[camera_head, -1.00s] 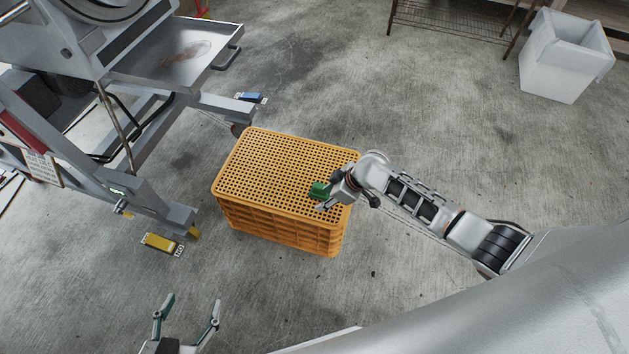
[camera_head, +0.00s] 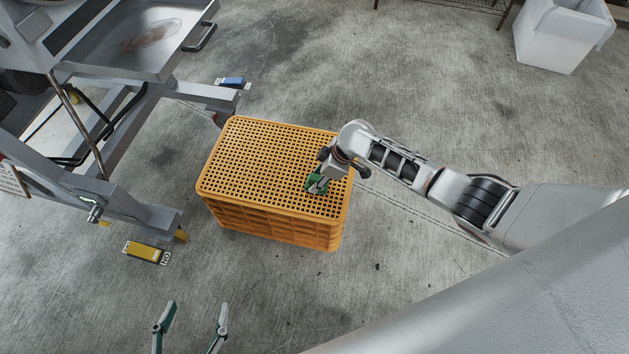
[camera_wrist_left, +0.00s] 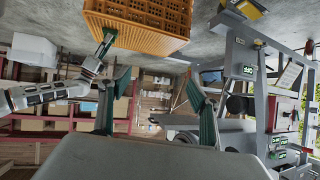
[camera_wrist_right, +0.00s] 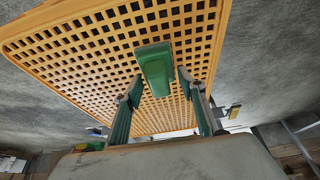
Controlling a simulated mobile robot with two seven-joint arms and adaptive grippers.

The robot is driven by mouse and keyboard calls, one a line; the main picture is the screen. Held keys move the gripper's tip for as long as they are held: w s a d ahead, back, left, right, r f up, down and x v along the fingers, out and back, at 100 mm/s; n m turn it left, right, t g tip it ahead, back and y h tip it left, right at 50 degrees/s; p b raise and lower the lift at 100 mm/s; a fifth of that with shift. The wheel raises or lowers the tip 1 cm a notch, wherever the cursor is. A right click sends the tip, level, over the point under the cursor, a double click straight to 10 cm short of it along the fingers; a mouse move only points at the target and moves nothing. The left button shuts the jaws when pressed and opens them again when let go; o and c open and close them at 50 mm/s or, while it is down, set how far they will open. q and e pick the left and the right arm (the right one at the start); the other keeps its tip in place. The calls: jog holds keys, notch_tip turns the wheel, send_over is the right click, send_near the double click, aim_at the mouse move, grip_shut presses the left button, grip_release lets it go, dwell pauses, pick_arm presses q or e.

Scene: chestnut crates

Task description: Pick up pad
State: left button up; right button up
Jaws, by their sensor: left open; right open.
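The pad is a small green block (camera_head: 314,184) on the perforated top of the orange crate (camera_head: 262,160), near its right end. In the right wrist view the green pad (camera_wrist_right: 156,68) lies between and ahead of the two fingers, with free space on both sides. My right gripper (camera_head: 318,186) is open at the pad and partly covers it in the head view; in the right wrist view its fingertips (camera_wrist_right: 160,84) straddle the pad's line. My left gripper (camera_head: 192,318) is open and empty above the floor at the bottom, away from the crate.
A grey machine frame with a metal tray (camera_head: 135,40) stands to the left, with a yellow foot pad (camera_head: 147,252) and a blue one (camera_head: 232,83) by its legs. A white bin (camera_head: 563,38) stands at the upper right.

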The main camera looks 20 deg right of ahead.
aim_at(312, 175)
jog(key=shift+w+a+f, duration=0.1)
jog(key=shift+f, duration=0.1)
jog(key=shift+w+r, duration=0.1)
jog(key=shift+r, duration=0.1)
jog(key=c, duration=0.9)
grip_shut()
jog(key=r, duration=0.1)
jog(key=r+p, duration=0.1)
jog(key=r, duration=0.1)
jog(key=shift+w+r, duration=0.15)
jog(key=shift+w, duration=0.15)
notch_tip(312, 175, up, 5)
jog(key=shift+w+f+p, duration=0.15)
jog(key=shift+p, duration=1.05)
pick_arm(q)
jog(key=shift+g+y, duration=0.3)
jog(key=shift+y, duration=0.4)
jog(key=shift+s+a+p, duration=0.25)
jog(key=shift+a+p, duration=0.5)
jog(key=shift+p, duration=0.1)
jog(key=shift+s+a+p, duration=0.2)
jog(key=shift+a+p, duration=0.5)
jog(key=shift+p, duration=0.15)
jog(key=shift+s+a+p, duration=0.25)
jog(key=shift+a+p, duration=0.5)
jog(key=shift+p, duration=0.1)
pick_arm(e)
notch_tip(312, 175, up, 12)
jog(key=shift+s, duration=0.45)
